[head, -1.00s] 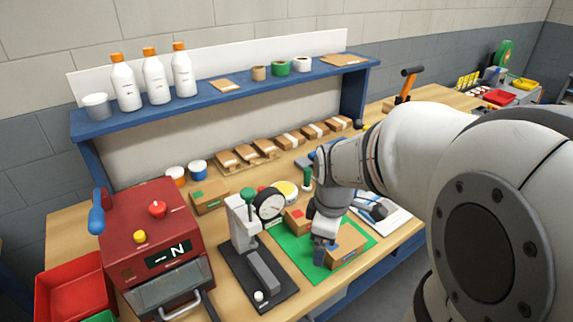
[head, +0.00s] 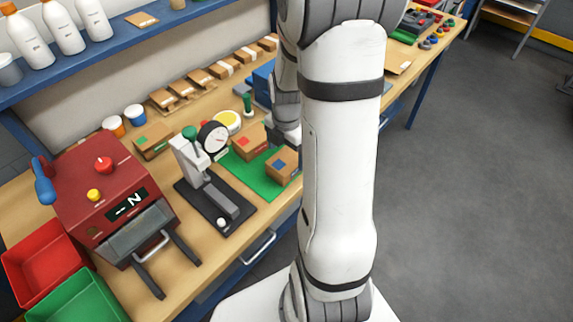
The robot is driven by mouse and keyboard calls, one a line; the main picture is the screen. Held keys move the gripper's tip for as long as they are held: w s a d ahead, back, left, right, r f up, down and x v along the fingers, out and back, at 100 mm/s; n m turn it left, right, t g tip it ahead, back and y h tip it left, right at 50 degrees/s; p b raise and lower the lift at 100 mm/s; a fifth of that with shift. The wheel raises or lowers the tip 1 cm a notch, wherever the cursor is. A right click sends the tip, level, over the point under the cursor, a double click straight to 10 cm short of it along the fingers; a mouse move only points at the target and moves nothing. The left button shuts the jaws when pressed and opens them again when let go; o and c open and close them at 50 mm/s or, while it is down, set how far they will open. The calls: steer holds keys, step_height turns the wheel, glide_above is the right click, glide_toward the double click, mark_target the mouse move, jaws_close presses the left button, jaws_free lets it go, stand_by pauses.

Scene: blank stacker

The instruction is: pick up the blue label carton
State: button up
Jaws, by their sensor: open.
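The blue label carton (head: 284,167) is a small brown box with a blue square on it. It sits on the green mat (head: 262,183), at the mat's right part, and my forearm covers the area just right of it. My gripper (head: 282,137) is just behind the carton, low over the mat, and appears empty. Its fingers are small and partly hidden, so its exact gap to the carton is hard to tell. A red-label carton (head: 247,144) stands on the mat to the left of the gripper.
A green-label carton (head: 153,144) and a red machine (head: 90,185) are farther left. Flat cartons (head: 201,80) line the back under the blue shelf (head: 95,55). Open floor lies right.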

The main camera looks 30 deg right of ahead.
mark_target(288, 158)
steer(key=shift+w+d+f+p, duration=0.1)
steer(key=shift+d+f+p, duration=0.05)
steer(key=shift+f, duration=0.85)
steer(key=shift+w+d+f+p, duration=0.1)
steer(key=shift+f+p, duration=0.05)
steer(key=shift+f, duration=0.85)
steer(key=shift+c, duration=0.6)
steer(key=c, duration=0.8)
